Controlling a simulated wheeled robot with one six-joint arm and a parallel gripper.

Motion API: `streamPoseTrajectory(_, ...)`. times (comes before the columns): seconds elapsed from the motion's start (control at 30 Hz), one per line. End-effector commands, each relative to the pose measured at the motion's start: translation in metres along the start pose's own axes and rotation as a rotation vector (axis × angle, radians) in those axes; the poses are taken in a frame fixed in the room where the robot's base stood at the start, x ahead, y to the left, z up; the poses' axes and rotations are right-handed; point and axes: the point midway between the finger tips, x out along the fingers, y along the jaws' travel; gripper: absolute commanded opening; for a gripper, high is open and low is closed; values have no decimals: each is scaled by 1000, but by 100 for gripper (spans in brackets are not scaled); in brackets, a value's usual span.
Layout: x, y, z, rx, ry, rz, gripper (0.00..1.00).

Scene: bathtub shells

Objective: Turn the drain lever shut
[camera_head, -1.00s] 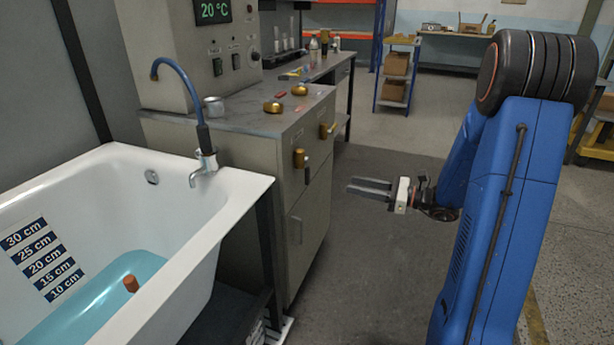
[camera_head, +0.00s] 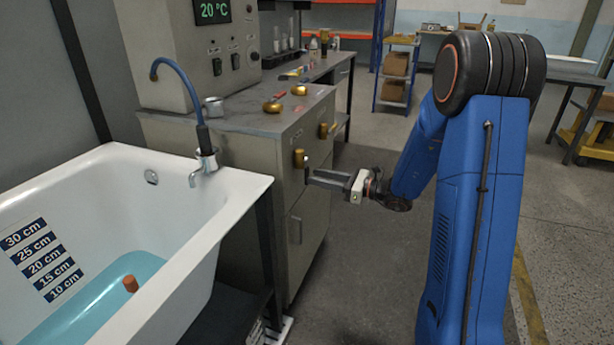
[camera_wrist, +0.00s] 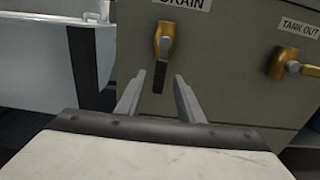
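The drain lever (camera_wrist: 161,75) is a dark handle on a brass valve body (camera_wrist: 164,40) under a label ending in "RAIN" on the grey cabinet front. The lever hangs straight down. The brass valve also shows in the head view (camera_head: 299,158), with the lever partly behind my fingers. My gripper (camera_wrist: 157,92) is open, its two grey fingers apart with the lever seen between their tips. In the head view my gripper (camera_head: 326,178) is level with the lever, close to the cabinet front. I cannot tell whether the fingers touch it.
A second brass valve (camera_wrist: 277,65) labelled "TANK OUT" is to the right, its lever pointing sideways. The white bathtub (camera_head: 239,188) with blue water (camera_head: 90,290) stands left. Brass pieces (camera_head: 273,106) lie on the cabinet top. The floor (camera_head: 360,270) below my gripper is clear.

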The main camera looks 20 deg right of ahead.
Motion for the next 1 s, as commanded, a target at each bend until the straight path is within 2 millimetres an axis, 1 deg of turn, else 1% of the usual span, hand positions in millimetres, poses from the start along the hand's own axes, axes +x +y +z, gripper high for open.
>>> streamPoseTrajectory(0.03, 9, 1, 0, 0, -1, 3, 34)
streamPoseTrajectory(0.1, 18, 1, 0, 1, 0, 3, 34)
streamPoseTrajectory(0.3, 39, 1, 0, 0, 0, 2, 34)
streamPoseTrajectory(0.5, 46, 0, 0, 0, 0, 0, 34)
streamPoseTrajectory(0.73, 46, 0, 0, 0, 0, -1, 34)
streamPoseTrajectory(0.77, 46, 0, 0, 0, 0, 0, 30)
streamPoseTrajectory(0.8, 46, 0, 0, 0, 0, 0, 20)
streamPoseTrajectory(0.9, 46, 0, 0, 0, 0, 0, 0)
streamPoseTrajectory(1.0, 46, 0, 0, 0, 0, 0, 0)
